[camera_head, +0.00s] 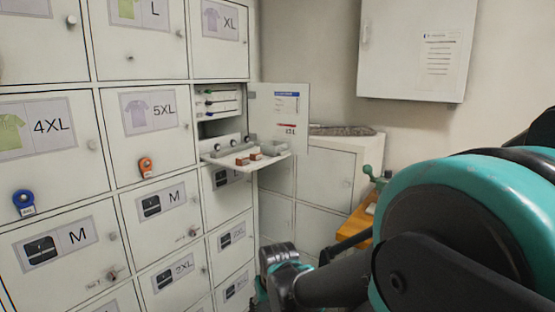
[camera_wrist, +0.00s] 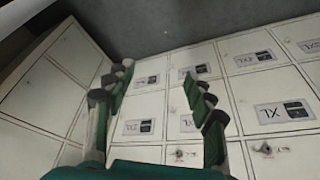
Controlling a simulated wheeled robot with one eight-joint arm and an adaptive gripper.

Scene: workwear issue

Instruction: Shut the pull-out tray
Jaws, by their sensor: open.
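The pull-out tray (camera_head: 270,160) is a thin white shelf in the head view. It sticks out of an open locker compartment (camera_head: 222,125), with small brown blocks and grey items on it. The compartment's door (camera_head: 284,117) stands swung open to the right, with a paper sheet on it. My gripper (camera_wrist: 157,76) is open and empty in the wrist view, its green and dark fingers apart in front of locker doors. The tray does not show in the wrist view. In the head view my arm is low at the right, below the tray, and the fingers are not clearly visible.
Labelled lockers (camera_head: 140,112) fill the left, some with hanging locks such as a blue one (camera_head: 23,203). A white wall cabinet (camera_head: 416,48) hangs at the back right. A low white cabinet (camera_head: 325,172) and an orange surface (camera_head: 357,226) stand right of the tray.

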